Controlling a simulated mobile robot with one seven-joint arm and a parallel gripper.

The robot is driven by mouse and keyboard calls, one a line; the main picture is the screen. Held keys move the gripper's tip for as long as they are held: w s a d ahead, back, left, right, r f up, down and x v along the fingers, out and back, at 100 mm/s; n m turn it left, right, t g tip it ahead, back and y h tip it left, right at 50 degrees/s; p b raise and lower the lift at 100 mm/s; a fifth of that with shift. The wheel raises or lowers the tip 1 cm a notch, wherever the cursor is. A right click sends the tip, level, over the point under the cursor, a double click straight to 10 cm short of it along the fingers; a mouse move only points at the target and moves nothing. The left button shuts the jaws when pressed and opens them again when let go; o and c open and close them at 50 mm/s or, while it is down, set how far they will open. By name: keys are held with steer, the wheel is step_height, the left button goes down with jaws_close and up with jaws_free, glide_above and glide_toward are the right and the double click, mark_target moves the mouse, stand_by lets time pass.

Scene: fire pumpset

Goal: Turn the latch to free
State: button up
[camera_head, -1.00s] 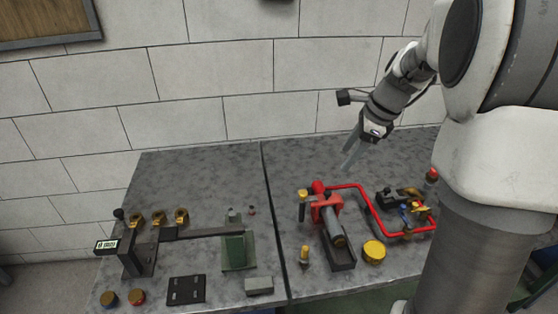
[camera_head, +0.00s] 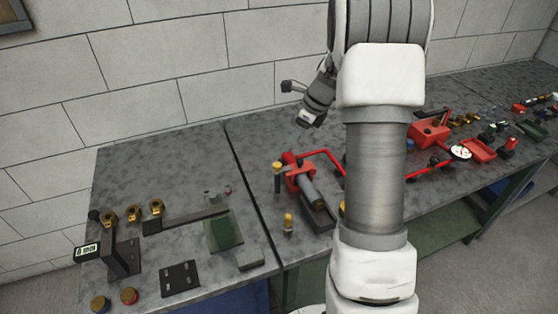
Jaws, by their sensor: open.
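My gripper (camera_head: 304,122) hangs above the back of the grey bench, in front of the wall. It is open and empty; its fingers are small and hard to make out. It is apart from everything on the bench. Below it stands a red pump-like fixture (camera_head: 299,178) with a dark cylinder (camera_head: 312,195) in a black tray (camera_head: 321,217). A brass-topped post (camera_head: 277,168) stands at its left. A red pipe (camera_head: 325,153) runs right from it, behind my arm. I cannot tell which part is the latch; my arm hides some of the bench.
On the left bench are a black stand (camera_head: 122,252) with a long bar (camera_head: 185,219), brass fittings (camera_head: 132,213), a green block (camera_head: 222,231) and a black plate (camera_head: 181,279). More red parts (camera_head: 428,134) lie at right. The back of the left bench is clear.

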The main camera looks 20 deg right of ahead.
mark_target(277, 164)
steer(key=x, duration=1.1)
jaws_close()
